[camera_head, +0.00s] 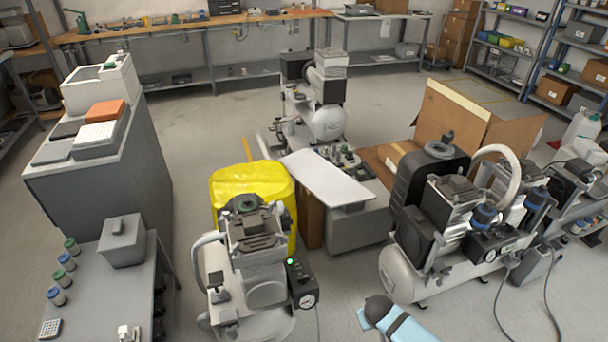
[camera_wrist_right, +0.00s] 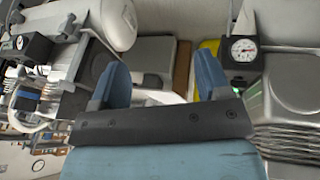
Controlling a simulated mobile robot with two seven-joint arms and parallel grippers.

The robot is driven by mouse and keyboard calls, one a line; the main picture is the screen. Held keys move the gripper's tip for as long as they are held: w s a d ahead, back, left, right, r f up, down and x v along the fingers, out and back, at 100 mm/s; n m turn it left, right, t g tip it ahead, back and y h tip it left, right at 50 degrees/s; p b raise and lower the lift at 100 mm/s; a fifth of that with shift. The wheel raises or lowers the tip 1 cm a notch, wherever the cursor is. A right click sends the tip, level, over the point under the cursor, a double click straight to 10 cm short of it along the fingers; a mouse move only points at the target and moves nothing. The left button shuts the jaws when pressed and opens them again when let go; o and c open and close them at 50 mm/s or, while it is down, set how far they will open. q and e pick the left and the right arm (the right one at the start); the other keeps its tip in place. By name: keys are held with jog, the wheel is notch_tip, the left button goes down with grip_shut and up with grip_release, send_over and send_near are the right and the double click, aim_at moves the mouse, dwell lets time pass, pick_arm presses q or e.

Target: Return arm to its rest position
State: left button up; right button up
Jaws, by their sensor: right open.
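My right gripper (camera_wrist_right: 160,78) shows in the right wrist view with its two blue fingers spread apart and nothing between them. A light blue and dark part of my arm shows at the bottom of the head view; the fingers cannot be made out there. The front compressor (camera_head: 255,255) has a black control box with a gauge (camera_head: 307,300) and a small green light. Its gauge (camera_wrist_right: 243,49) appears just right of the fingers in the wrist view. Another compressor (camera_head: 455,230) stands at the right. My left gripper is not in view.
A yellow cover (camera_head: 240,185) stands behind the front compressor. A white-topped low table (camera_head: 325,178) is mid-floor, with a third compressor (camera_head: 325,95) behind it. An open cardboard box (camera_head: 475,125) stands right. Grey cabinets (camera_head: 110,165) line the left.

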jog(key=d+r+h, duration=0.2)
jog(key=d+h, duration=0.2)
jog(key=d, duration=2.1)
jog(key=s+a+n+t+y, duration=0.1)
jog(key=s+a+y, duration=0.1)
jog(key=s+a, duration=0.35)
jog(key=s+a+n+t+y, duration=0.1)
jog(key=s+a+y, duration=0.2)
jog(key=s, duration=0.5)
jog(key=s+a+r+n+t+y, duration=0.2)
jog(key=s+a+r+t+y, duration=0.15)
jog(key=s+r, duration=0.6)
jog(key=a+r+m, duration=0.1)
jog(key=a+m, duration=0.4)
jog(key=a, duration=0.9)
pick_arm(q)
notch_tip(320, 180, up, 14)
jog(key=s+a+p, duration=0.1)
jog(key=p, duration=1.5)
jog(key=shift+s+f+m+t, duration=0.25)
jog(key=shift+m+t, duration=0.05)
pick_arm(e)
notch_tip(320, 180, up, 14)
jog(key=t, duration=0.1)
jog(key=shift+d+n, duration=0.35)
jog(key=shift+n, duration=0.05)
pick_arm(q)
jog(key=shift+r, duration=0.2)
pick_arm(e)
jog(key=shift+s+r, duration=0.1)
